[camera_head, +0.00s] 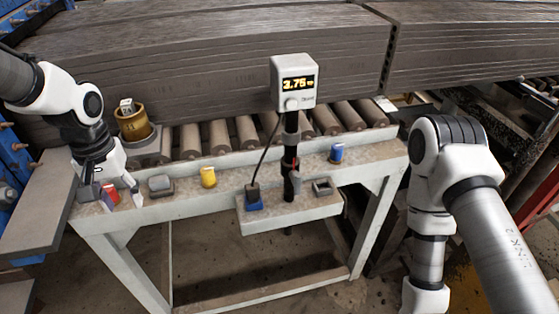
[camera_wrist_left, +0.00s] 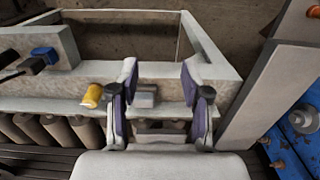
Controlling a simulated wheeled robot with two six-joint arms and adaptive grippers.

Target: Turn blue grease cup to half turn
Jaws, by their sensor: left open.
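The blue grease cup (camera_head: 337,152) stands on the right part of the pale bench (camera_head: 285,165), in front of the rollers. It is small, with a lighter top; its turn angle is too small to read. It cannot be made out in the left wrist view. My left gripper (camera_head: 115,197) is open over the bench's left end, far from the blue cup. In the left wrist view its fingers (camera_wrist_left: 160,85) are spread, with a grey block (camera_wrist_left: 146,97) showing beyond the gap. My right arm is at the right; its gripper is out of view.
A yellow cup (camera_head: 208,177) and the grey block (camera_head: 160,184) stand between my left gripper and the blue cup. A red piece (camera_head: 110,193) is partly hidden at my fingers. A display post (camera_head: 293,85) and a blue cable block (camera_head: 254,205) stand mid-bench.

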